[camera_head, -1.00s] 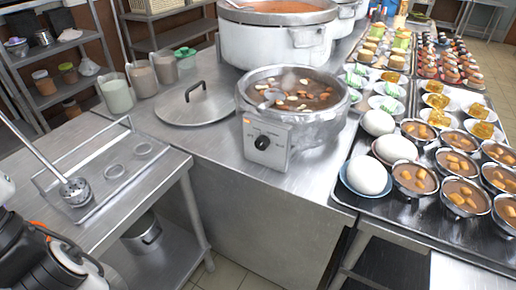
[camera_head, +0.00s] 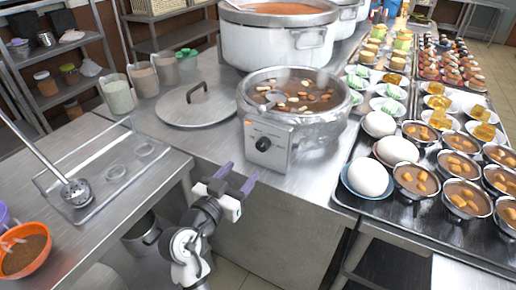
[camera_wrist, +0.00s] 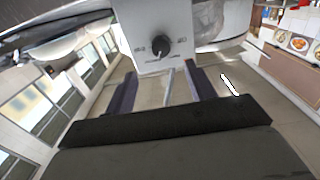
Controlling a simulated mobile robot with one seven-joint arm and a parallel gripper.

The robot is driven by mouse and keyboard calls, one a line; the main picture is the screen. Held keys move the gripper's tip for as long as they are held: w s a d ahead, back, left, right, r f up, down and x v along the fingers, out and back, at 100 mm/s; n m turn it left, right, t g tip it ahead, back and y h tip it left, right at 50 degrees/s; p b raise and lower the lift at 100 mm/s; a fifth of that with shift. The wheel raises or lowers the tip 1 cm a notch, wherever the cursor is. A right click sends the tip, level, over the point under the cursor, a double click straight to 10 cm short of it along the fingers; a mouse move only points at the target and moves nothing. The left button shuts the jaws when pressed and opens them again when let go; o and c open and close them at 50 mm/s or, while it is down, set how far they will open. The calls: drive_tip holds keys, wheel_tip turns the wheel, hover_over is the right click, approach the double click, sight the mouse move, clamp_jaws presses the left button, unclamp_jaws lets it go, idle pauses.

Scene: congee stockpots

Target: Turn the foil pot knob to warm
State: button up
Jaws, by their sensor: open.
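The foil-wrapped pot (camera_head: 312,122) stands on the steel counter with brown congee and pieces floating in it. Its white control box (camera_head: 268,143) faces me and carries a round black knob (camera_head: 263,144). In the wrist view the knob (camera_wrist: 158,47) sits on the box face above and ahead of the fingers; its markings are too small to read. My gripper (camera_head: 237,178) is open and empty, in front of and below the box, to the left of the knob and apart from it. Its two purple fingers frame the lower view in the wrist view (camera_wrist: 160,85).
A flat metal lid (camera_head: 195,104) lies left of the pot. A larger pot (camera_head: 277,42) stands behind it. An orange bowl (camera_head: 40,236) is at the lower left. Free air lies before the counter front.

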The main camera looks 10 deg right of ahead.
sight(261, 148)
drive_tip(key=p+x, duration=0.2)
drive_tip(key=x, duration=0.8)
drive_tip(key=shift+p, duration=0.3)
drive_tip(key=c, duration=1)
